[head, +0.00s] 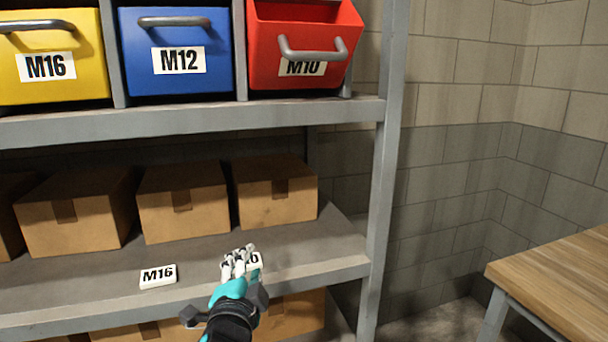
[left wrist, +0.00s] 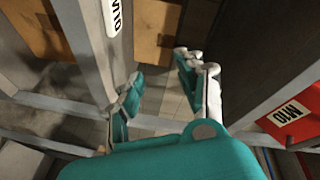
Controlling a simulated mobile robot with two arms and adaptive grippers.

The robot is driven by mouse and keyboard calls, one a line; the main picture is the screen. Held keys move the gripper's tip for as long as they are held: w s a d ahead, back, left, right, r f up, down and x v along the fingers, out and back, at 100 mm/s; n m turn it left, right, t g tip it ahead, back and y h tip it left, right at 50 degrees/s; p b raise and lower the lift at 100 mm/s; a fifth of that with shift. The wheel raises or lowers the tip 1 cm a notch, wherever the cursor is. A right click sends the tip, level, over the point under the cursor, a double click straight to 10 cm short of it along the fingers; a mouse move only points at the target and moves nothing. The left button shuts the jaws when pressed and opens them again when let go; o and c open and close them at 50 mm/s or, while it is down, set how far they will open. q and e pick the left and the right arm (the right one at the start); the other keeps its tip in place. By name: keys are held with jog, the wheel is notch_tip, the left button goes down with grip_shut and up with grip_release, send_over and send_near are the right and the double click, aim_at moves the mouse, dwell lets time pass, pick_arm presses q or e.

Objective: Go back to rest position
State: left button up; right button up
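My left gripper (head: 238,265) is over the front part of the lower shelf (head: 205,290) in the head view. In the left wrist view, its two teal-and-white fingers (left wrist: 158,82) stand apart with nothing between them, so it is open and empty. My right gripper is in neither view.
Above are a yellow M16 bin (head: 80,88), a blue M12 bin (head: 222,60) and a red M10 bin (head: 270,45), tilted forward. Several cardboard boxes (head: 185,210) stand behind on the lower shelf. A grey post (head: 385,190) is right of the gripper; a wooden table (head: 560,280) stands farther right.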

pick_arm(q)
jog(key=s+a+f+n+g, duration=0.35)
jog(key=s+f, duration=0.35)
jog(key=f, duration=0.4)
jog(key=s+a+f+n+g, duration=0.35)
jog(key=s+f, duration=0.35)
jog(key=f, duration=0.4)
jog(key=s+a+f+n+g, duration=0.25)
jog(key=s+f, duration=0.25)
jog(key=s, duration=0.4)
jog(key=s+a+f+n+g, duration=0.15)
jog(key=s+f+g, duration=0.3)
jog(key=s, duration=0.55)
notch_tip(320, 180, down, 27)
jog(key=g, duration=0.1)
jog(key=s+a+f+g, duration=0.1)
jog(key=s+a+f, duration=0.1)
jog(key=s+f, duration=1.3)
jog(key=shift+s+a+f+m, duration=0.15)
jog(key=shift+s+f+m, duration=0.2)
jog(key=shift+s, duration=0.85)
